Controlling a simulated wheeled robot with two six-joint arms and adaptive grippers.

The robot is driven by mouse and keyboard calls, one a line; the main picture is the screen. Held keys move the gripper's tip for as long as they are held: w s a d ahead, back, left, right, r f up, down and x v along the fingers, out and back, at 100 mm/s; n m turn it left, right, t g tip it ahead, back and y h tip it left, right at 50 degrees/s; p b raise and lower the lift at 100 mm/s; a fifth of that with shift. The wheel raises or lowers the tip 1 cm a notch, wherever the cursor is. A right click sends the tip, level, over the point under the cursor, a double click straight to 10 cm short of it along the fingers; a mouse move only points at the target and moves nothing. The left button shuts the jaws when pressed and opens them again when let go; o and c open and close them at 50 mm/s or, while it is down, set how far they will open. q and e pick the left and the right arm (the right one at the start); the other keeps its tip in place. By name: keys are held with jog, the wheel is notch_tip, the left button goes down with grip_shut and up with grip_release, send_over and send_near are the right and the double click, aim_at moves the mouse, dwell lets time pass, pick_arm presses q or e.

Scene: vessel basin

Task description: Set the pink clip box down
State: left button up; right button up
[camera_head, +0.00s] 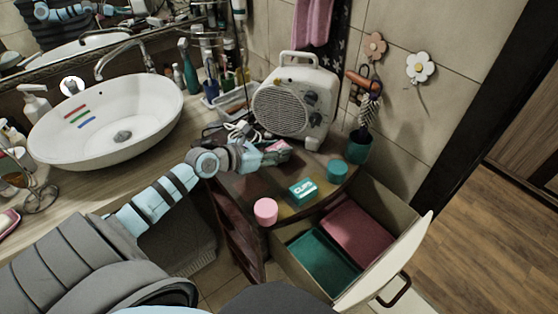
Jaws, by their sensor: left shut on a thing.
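My left gripper (277,154) reaches in from the left over the back of the small brown cabinet top (243,187). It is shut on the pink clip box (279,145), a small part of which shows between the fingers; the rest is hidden. I cannot tell whether the box touches the surface. A teal box marked CLIPS (302,191) lies on the cabinet top, to the front right of the gripper. My right gripper is not in view.
A pink round tub (265,211) and a teal round tub (337,170) stand on the cabinet top. Below, an open drawer (407,257) has a teal and a pink section. A white heater (295,105) stands right behind the gripper. The sink (107,125) is at left.

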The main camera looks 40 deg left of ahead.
pick_arm(q)
jog(key=shift+s+f+p, duration=0.1)
jog(key=shift+f+p, duration=0.1)
jog(key=shift+p, duration=0.1)
jog(key=shift+f, duration=0.2)
jog(key=o, duration=1.1)
jog(key=shift+o, duration=0.2)
